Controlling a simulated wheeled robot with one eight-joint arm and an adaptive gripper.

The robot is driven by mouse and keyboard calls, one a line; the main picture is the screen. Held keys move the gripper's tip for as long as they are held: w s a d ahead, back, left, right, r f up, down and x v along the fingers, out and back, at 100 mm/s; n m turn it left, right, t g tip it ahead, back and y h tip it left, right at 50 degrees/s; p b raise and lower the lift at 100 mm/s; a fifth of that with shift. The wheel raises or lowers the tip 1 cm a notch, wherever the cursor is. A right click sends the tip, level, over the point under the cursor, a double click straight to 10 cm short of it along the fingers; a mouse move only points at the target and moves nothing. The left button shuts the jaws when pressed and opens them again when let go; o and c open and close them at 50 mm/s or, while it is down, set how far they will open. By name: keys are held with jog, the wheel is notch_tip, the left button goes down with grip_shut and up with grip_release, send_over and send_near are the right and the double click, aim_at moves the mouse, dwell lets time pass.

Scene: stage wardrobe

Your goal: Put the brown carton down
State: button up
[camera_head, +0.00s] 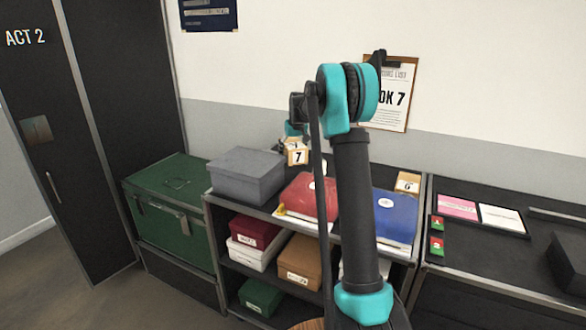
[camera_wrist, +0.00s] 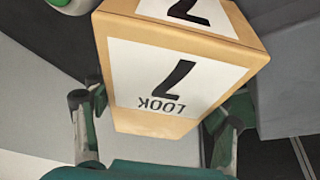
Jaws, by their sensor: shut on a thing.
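The brown carton (camera_wrist: 125,75) is a small tan box with a white label reading "LOOK 7". In the head view the carton (camera_head: 298,162) shows in front of the wall, above and behind the gap between the grey box and the red box. My gripper (camera_wrist: 153,110) is shut on the carton, with one finger on each side of it in the wrist view. In the head view my gripper (camera_head: 294,138) is partly hidden by my arm. The carton appears to be held in the air; its exact height over the shelf top cannot be told.
The shelf unit (camera_head: 213,212) carries a grey box (camera_head: 246,174), a red box (camera_head: 305,194), a blue box (camera_head: 395,214) and a tan carton marked 6 (camera_head: 408,183). Several boxes fill its lower shelves. A green trunk (camera_head: 168,195) stands left; a black table (camera_head: 500,255) stands right.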

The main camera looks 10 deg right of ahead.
aim_at(296, 146)
jog(key=shift+f, duration=3.95)
jog(key=shift+f, duration=0.1)
jog(key=o, duration=1.4)
jog(key=v, duration=1.1)
jog(key=shift+s, duration=0.1)
jog(key=shift+o, duration=0.5)
jog(key=shift+s+r, duration=0.15)
jog(key=shift+r, duration=0.4)
jog(key=shift+d, duration=0.1)
